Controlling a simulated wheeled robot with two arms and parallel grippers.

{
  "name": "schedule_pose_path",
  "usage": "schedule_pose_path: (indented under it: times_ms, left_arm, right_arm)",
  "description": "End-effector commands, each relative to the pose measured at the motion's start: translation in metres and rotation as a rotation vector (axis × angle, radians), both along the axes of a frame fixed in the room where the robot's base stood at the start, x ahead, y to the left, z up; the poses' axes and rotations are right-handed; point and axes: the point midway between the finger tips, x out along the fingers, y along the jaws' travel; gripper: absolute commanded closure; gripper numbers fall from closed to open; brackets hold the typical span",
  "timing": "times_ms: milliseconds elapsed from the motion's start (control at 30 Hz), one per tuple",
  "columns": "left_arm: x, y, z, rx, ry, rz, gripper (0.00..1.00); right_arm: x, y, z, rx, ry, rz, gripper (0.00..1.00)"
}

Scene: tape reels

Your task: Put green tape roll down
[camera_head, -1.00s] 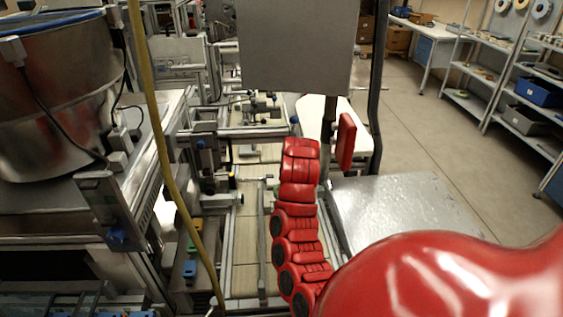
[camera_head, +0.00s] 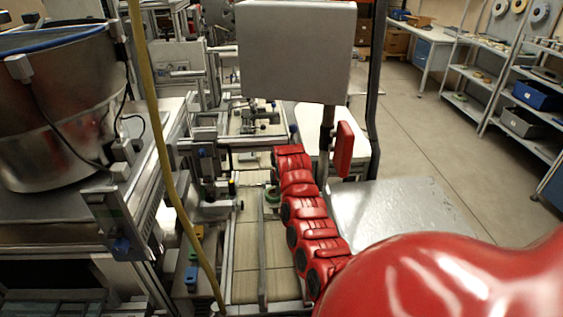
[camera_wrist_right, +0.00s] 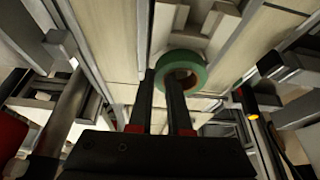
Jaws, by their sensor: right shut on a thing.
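The green tape roll (camera_wrist_right: 185,56) shows in the right wrist view, at the ends of the fingers of my right gripper (camera_wrist_right: 163,82). One finger passes into the ring and the other lies outside its left wall, so the gripper is shut on the roll. In the head view my right gripper (camera_head: 272,180) is small, at the far end of my red arm, above the conveyor lane. The roll shows there as a small greenish spot (camera_head: 272,196). I cannot tell whether the roll touches the surface below. My left gripper is not in view.
The pale conveyor lane (camera_head: 246,258) has a metal rail (camera_head: 262,255) along it. Machine frames and a metal bowl (camera_head: 60,110) stand on the left. A grey panel (camera_head: 294,52) on a post and a metal table (camera_head: 405,215) are on the right. Shelves (camera_head: 490,75) stand farther back.

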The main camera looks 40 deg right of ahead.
Motion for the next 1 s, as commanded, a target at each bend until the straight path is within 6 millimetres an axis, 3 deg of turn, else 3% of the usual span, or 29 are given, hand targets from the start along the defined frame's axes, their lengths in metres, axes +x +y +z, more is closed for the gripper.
schedule_pose_path:
  times_ms: [667,700,833,1000]
  left_arm:
    - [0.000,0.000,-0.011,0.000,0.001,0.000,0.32]
    - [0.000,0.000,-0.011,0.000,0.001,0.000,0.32]
    - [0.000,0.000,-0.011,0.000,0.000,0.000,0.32]
    - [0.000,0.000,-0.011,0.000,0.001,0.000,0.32]
  right_arm:
    - [0.000,0.000,-0.011,-0.002,-0.001,0.000,1.00]
    - [0.000,0.000,-0.011,-0.002,-0.001,0.000,0.78]
    - [0.000,0.000,-0.011,-0.002,-0.001,0.000,0.55]
    - [0.000,0.000,-0.011,-0.002,-0.001,0.000,0.52]
